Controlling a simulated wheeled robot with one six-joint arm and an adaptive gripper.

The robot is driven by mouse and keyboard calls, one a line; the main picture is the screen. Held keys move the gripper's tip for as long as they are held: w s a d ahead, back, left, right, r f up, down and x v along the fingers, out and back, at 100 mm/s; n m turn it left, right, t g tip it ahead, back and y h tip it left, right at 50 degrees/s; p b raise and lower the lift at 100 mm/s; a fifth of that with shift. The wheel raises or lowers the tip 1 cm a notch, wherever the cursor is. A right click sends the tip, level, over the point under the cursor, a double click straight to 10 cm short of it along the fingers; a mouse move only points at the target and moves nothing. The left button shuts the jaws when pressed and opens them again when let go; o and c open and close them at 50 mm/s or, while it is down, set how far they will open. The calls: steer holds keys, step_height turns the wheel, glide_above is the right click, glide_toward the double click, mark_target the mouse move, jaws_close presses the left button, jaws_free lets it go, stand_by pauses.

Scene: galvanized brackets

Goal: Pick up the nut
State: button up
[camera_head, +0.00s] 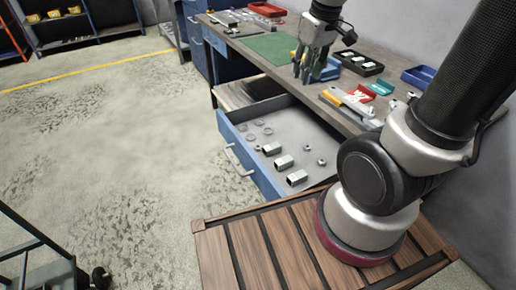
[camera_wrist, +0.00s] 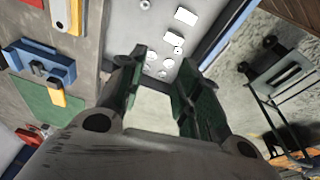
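Two small grey nuts lie in the open drawer (camera_head: 295,115), one nut (camera_head: 307,147) a little behind the other nut (camera_head: 321,161). In the wrist view a small round nut (camera_wrist: 145,5) shows at the top edge, and another small round part (camera_wrist: 179,50) sits near the brackets. My gripper (camera_head: 301,77) hangs fingers down by the front edge of the workbench, above the far part of the drawer and apart from the nuts. In the wrist view its two dark green fingers (camera_wrist: 166,75) are spread with nothing between them.
The drawer also holds several flat rings (camera_head: 267,130) and three galvanized brackets (camera_head: 284,162). The workbench (camera_head: 240,45) carries a green mat (camera_head: 272,47), a black tray (camera_head: 358,62), a blue bin (camera_head: 419,76) and tools. The concrete floor left of the drawer is clear.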

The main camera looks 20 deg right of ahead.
steer(key=w+a+f+n+g, duration=0.1)
steer(key=w+a+f, duration=0.2)
steer(key=f, duration=0.7)
steer(key=w+a+f+n, duration=0.2)
steer(key=w+a+f, duration=0.1)
steer(key=f, duration=0.7)
steer(key=w+a+f+n+g, duration=0.1)
steer(key=w+a+f+n, duration=0.1)
steer(key=f, duration=0.8)
steer(key=shift+w+a+f+g, duration=0.2)
steer(key=shift+w+a, duration=0.15)
steer(key=shift+a, duration=0.3)
steer(key=shift+w+a+f+g, duration=0.15)
steer(key=shift+w+a, duration=0.15)
steer(key=shift+a, duration=0.3)
steer(key=c, duration=0.7)
